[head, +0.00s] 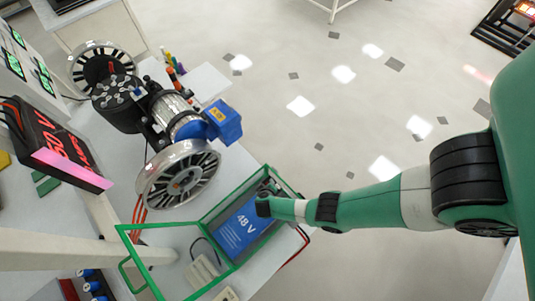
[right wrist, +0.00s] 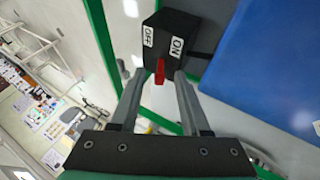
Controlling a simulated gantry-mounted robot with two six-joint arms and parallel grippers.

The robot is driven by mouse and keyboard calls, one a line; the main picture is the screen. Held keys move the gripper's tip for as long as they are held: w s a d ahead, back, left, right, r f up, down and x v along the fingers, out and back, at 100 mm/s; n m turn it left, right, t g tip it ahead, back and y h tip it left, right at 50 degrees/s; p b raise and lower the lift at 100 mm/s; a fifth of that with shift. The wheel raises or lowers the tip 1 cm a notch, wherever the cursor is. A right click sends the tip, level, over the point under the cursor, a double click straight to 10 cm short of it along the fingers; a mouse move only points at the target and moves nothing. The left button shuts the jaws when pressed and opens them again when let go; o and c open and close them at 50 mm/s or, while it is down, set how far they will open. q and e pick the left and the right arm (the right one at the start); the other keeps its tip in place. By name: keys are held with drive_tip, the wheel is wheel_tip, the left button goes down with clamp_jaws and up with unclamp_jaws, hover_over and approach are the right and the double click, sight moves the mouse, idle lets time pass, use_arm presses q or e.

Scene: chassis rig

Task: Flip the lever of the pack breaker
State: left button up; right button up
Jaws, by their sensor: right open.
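In the right wrist view the pack breaker (right wrist: 172,40) is a black box with a white OFF label on its left and an ON label on its right. Its red lever (right wrist: 159,70) sticks out at the lower edge, between the labels. My right gripper (right wrist: 161,78) is open, with one finger on each side of the lever; I cannot tell whether either touches it. In the head view my right gripper (head: 263,206) is at the far right part of the green-framed case, beside the blue 48 V pack (head: 238,231), and largely hides the breaker. My left gripper is not in view.
The green frame (head: 135,228) surrounds the pack, with its rails close to my right gripper. A motor and wheel assembly (head: 180,172) stands behind it on the bench. A lit red display (head: 60,150) is at left. The floor at right is open.

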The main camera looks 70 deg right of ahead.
drive_tip(key=p+v, duration=1.1)
drive_tip(key=shift+r, duration=0.25)
